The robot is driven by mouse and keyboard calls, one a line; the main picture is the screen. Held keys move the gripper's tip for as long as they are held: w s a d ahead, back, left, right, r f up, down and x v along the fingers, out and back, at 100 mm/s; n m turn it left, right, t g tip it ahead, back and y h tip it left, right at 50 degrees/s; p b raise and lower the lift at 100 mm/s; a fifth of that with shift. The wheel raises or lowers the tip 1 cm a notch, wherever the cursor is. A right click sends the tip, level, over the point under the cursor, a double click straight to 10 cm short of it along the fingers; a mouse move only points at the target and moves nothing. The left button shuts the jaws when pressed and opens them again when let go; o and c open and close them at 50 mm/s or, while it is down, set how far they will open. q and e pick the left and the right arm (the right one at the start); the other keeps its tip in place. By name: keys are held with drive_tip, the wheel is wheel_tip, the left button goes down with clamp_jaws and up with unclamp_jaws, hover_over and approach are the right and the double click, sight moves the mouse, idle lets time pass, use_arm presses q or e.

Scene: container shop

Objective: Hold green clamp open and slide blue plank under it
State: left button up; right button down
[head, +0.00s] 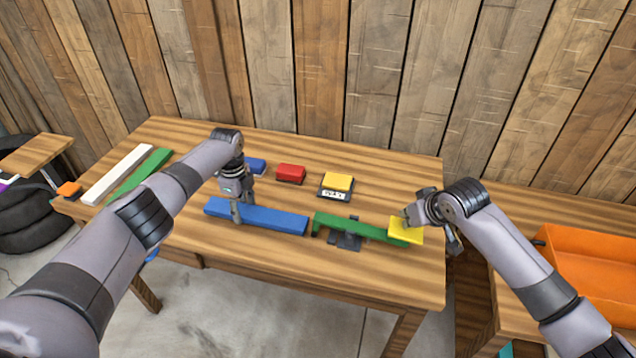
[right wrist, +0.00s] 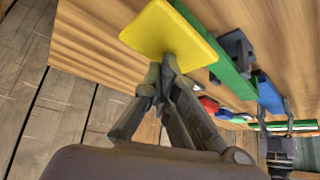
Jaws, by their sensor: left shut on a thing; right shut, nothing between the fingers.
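The blue plank (head: 265,219) lies along the table's front half. My left gripper (head: 237,214) is shut on it, left of its middle. The green clamp (head: 365,229) is a long bar over a dark base (head: 347,242), with a yellow plate (head: 408,231) at its right end. The plank's right end is close to the clamp's left end, not under it. My right gripper (head: 408,216) is shut and empty at the yellow plate. In the right wrist view its fingertips (right wrist: 162,72) meet the plate's edge (right wrist: 168,30); I cannot tell whether they press it.
Behind the plank are a blue block (head: 256,166), a red block (head: 290,173) and a yellow block on a dark base (head: 337,183). A white plank (head: 118,174) and a green plank (head: 140,175) lie at left. An orange bin (head: 592,262) stands at right.

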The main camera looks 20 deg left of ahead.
sight(264, 214)
drive_tip(key=shift+s+a+f, duration=0.1)
drive_tip(key=shift+s+f, duration=0.05)
drive_tip(key=shift+f, duration=1.45)
use_arm(q)
drive_tip(key=shift+d, duration=0.15)
drive_tip(key=shift+d, duration=3.05)
drive_tip(key=shift+d+f, duration=0.1)
drive_tip(key=shift+f, duration=0.2)
use_arm(e)
drive_tip(key=shift+a, duration=0.1)
use_arm(q)
drive_tip(key=shift+w, duration=0.1)
use_arm(e)
drive_tip(key=shift+r, duration=4.65)
use_arm(q)
drive_tip(key=o, duration=1.4)
use_arm(e)
drive_tip(key=shift+d, duration=0.2)
